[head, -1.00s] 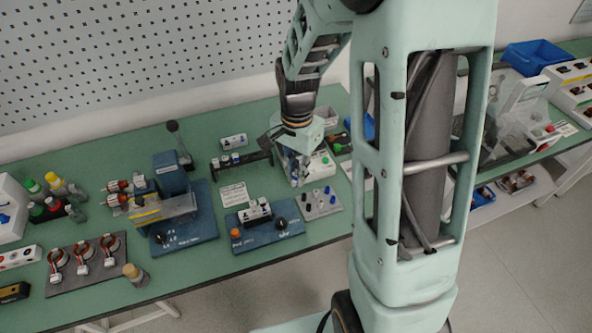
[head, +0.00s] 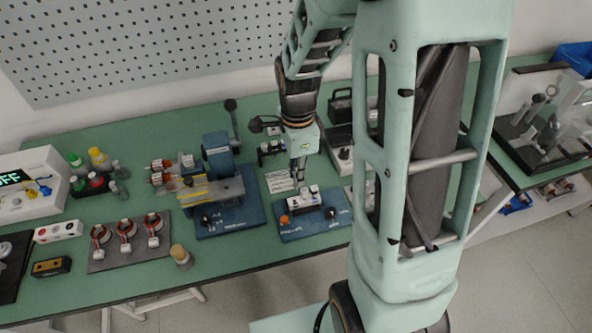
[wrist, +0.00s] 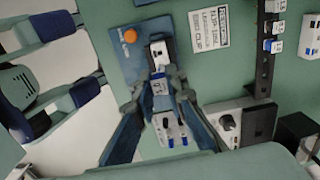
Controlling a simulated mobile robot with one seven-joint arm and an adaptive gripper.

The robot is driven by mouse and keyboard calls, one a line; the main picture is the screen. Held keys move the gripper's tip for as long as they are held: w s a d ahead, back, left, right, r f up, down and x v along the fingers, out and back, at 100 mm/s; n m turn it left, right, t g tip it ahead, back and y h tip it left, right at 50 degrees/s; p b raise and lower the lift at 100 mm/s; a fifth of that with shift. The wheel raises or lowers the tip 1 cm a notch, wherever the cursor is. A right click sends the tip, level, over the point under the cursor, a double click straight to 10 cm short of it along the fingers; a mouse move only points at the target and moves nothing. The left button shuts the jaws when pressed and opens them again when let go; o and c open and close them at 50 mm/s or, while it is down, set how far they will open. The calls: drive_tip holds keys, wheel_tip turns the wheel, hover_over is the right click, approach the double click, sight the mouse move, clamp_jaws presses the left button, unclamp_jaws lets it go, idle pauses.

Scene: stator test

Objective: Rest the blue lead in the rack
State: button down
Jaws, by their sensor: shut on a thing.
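My gripper (head: 299,178) hangs over the blue test box, and in the wrist view its fingers (wrist: 166,82) close in from both sides. They are shut on a small white plug with a blue mark, which I take for the blue lead (wrist: 159,87). It sits in line with the other white pieces over the box; whether it touches the box I cannot tell. The black rack rail (wrist: 264,80) is to the right in the wrist view. In the head view my gripper partly hides the rack.
The blue test box (head: 286,232) carries an orange button (head: 284,219) and white blocks. A printed card (wrist: 209,27) lies between box and rack. A larger blue machine (head: 245,214) stands left, and a white box with a dark knob (wrist: 228,122) is near the rack's lower end.

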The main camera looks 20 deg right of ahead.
drive_tip(key=shift+a+f, duration=0.25)
drive_tip(key=shift+a, duration=0.05)
drive_tip(key=shift+f+b, duration=1.5)
drive_tip(key=shift+f, duration=0.35)
drive_tip(key=shift+f+b, duration=0.8)
drive_tip(key=shift+f, duration=0.05)
drive_tip(key=shift+f+b, duration=0.45)
drive_tip(key=shift+f, duration=0.05)
drive_tip(key=shift+f, duration=0.1)
drive_tip(key=shift+f+b, duration=0.45)
drive_tip(key=shift+f, duration=0.05)
